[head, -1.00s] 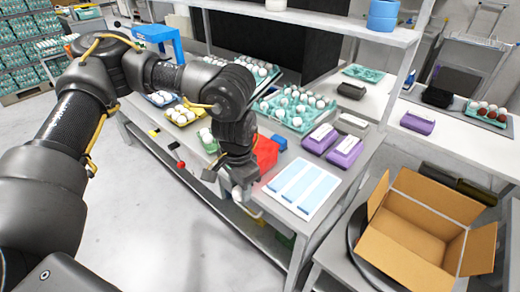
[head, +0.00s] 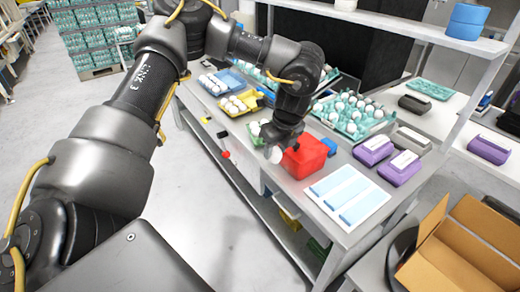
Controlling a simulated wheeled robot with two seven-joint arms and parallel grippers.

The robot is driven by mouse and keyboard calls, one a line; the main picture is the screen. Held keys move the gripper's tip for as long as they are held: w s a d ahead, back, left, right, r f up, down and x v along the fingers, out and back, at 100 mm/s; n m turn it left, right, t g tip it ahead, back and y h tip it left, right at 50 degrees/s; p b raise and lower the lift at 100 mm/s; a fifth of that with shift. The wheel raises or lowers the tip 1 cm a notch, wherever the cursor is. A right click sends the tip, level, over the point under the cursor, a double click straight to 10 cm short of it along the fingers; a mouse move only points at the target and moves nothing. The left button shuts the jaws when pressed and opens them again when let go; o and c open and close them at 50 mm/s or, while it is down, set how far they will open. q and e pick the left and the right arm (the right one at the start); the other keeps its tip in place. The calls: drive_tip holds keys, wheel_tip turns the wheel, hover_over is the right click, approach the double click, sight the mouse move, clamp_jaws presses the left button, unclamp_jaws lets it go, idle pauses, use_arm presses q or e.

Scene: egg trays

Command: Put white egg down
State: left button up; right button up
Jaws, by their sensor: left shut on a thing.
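My left gripper (head: 272,147) is shut on a white egg (head: 275,155), which shows at its fingertips near the table's front edge. The gripper is just left of the red bin (head: 308,160). A small green carton (head: 252,138) with white eggs lies just left of the gripper, partly hidden by it. A yellow carton (head: 226,109) and a blue carton (head: 207,88) with white eggs lie further left along the table. A larger green tray (head: 342,127) of white eggs is behind the gripper. My right gripper is out of view.
A white mat with blue strips (head: 348,194) lies right of the red bin. Purple boxes (head: 374,150) stand behind it. An open cardboard box (head: 462,250) is at lower right. A red-topped object (head: 225,154) is at the table's front edge. A shelf (head: 400,22) overhangs the back.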

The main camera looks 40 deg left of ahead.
use_arm(q)
drive_tip(key=w+a+m+t+h+b, duration=0.15)
drive_tip(key=a+m+t, duration=0.25)
drive_tip(key=a+m, duration=0.8)
drive_tip(key=b, duration=0.2)
approach(258, 129)
drive_tip(key=d+f, duration=0.1)
drive_tip(key=f, duration=0.1)
drive_tip(key=s+d+f, duration=0.1)
drive_tip(key=f, duration=0.1)
drive_tip(key=shift+d, duration=0.35)
drive_tip(key=shift+w+a+f+p, duration=0.15)
drive_tip(key=shift+w+f+p, duration=0.2)
drive_tip(key=shift+w+f, duration=0.25)
wheel_tip(258, 129, down, 3)
drive_tip(key=shift+p, duration=0.6)
drive_tip(key=shift+s, duration=0.1)
drive_tip(key=shift+s+f, duration=0.1)
drive_tip(key=shift+f, duration=0.15)
